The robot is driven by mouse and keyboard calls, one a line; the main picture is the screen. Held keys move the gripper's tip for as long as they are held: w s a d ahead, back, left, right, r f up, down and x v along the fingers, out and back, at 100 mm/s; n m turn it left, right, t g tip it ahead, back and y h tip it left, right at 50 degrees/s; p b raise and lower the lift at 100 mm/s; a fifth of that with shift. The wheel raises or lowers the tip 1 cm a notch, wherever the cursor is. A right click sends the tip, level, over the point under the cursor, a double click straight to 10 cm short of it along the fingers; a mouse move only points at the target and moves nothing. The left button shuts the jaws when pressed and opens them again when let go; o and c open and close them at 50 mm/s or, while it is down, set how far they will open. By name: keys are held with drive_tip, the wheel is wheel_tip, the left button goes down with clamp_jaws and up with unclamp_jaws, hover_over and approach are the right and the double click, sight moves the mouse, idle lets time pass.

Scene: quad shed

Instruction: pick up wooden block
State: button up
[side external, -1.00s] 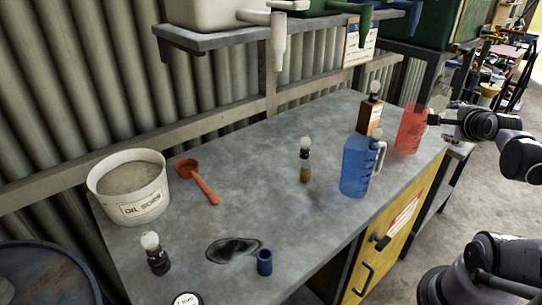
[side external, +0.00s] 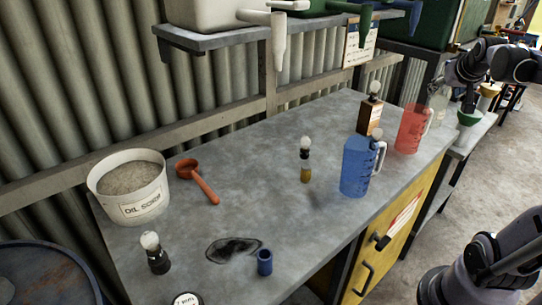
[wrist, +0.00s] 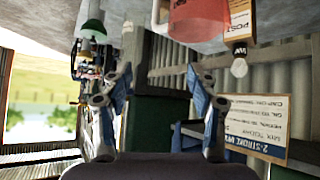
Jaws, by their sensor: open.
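No plain wooden block can be picked out for certain. The nearest match is a brown upright box-shaped thing (side external: 369,117) with a pale label and a bulb-like top, standing at the back right of the bench. It also shows upside down at the top of the wrist view (wrist: 240,22), right of the red jug. My gripper (wrist: 160,85) is open, with nothing between its fingers in the wrist view. In the side view my wrist is at the upper right, beyond the red jug and apart from the brown thing; the fingertips are hard to make out there.
A red jug (side external: 411,130) and a blue jug (side external: 356,168) stand at the bench's right. The middle of the bench (side external: 255,155) is clear.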

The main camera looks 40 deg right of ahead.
drive_tip(key=w+d+f+n+g+y, duration=0.2)
drive_tip(key=w+d+n, duration=0.3)
drive_tip(key=n, duration=1)
drive_tip(key=w+d+f+n+g+y, duration=0.2)
drive_tip(key=w+d+n, duration=0.35)
drive_tip(key=n, duration=0.95)
drive_tip(key=shift+n, duration=0.5)
drive_tip(key=x, duration=0.5)
drive_tip(key=s+x, duration=0.1)
drive_tip(key=x, duration=0.5)
drive_tip(key=s+x, duration=0.1)
drive_tip(key=x, duration=0.4)
drive_tip(key=shift+a+f, duration=0.1)
drive_tip(key=shift+f, duration=0.45)
drive_tip(key=c, duration=1.2)
